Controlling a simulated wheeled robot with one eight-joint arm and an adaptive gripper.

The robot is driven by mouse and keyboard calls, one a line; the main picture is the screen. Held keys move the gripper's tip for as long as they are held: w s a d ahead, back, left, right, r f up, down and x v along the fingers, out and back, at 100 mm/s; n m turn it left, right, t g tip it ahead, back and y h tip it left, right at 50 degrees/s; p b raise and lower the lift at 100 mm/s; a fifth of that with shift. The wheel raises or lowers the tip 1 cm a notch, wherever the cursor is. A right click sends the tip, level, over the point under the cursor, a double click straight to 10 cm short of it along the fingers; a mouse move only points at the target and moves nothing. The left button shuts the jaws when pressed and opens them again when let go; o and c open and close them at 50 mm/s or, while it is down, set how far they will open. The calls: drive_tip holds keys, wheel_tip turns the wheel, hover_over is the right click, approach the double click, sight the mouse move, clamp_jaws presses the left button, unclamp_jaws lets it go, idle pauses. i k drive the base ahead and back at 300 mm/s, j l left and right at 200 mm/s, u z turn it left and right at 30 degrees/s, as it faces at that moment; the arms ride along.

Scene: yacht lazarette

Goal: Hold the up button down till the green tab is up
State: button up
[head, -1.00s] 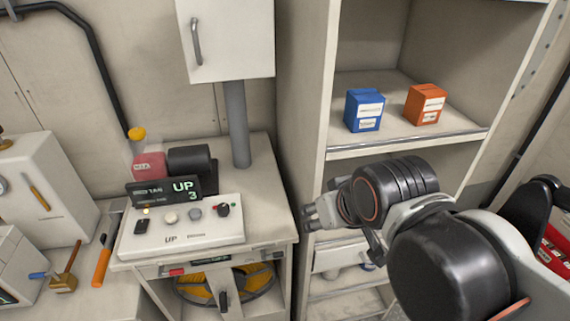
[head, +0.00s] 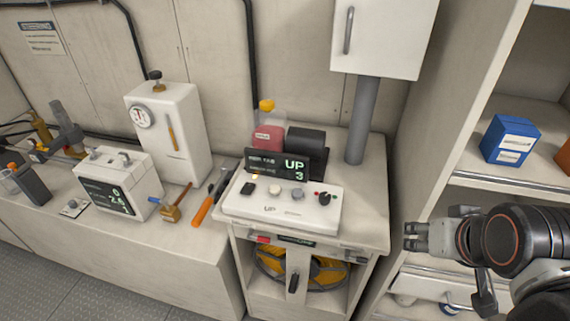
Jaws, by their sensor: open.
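No green tab can be made out. My gripper (head: 409,237) is open and empty, right of the box and apart from it, its fingers pointing left.
A shelf unit with a blue box (head: 509,139) stands at right. A white wall cabinet (head: 384,38) and grey post (head: 362,120) are above and behind the control box. An orange-handled tool (head: 203,211) and a mallet (head: 173,208) lie on the bench at left.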

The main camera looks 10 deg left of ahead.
sight(276, 189)
drive_tip(key=i+j+u, duration=0.1)
drive_tip(key=u, duration=0.25)
drive_tip(key=i+u, duration=0.15)
drive_tip(key=u, duration=0.2)
drive_tip(key=i+u, duration=0.1)
drive_tip(key=u, duration=0.2)
